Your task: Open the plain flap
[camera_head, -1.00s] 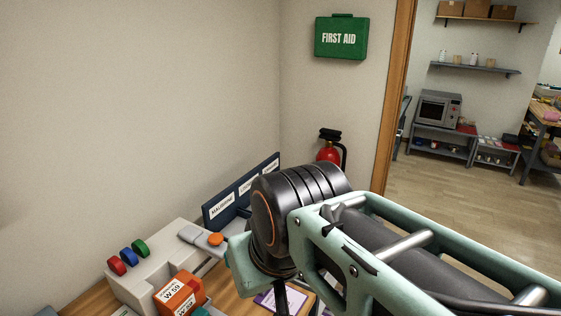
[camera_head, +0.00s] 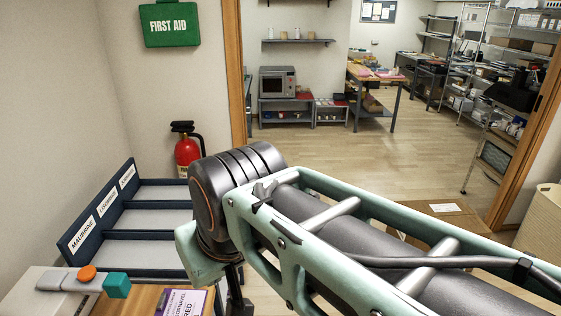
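I cannot make out a plain flap for certain. A brown, cardboard-coloured surface (camera_head: 412,208) with a white label (camera_head: 445,208) shows at the right, partly hidden behind my arm. Whether it is a closed box top or a flap I cannot tell. My arm crosses the lower middle and right of the head view, and its far part drops out of the bottom edge. My gripper is not in view.
A fire extinguisher (camera_head: 188,155) stands behind. Bare floor (camera_head: 330,150) lies through the doorway.

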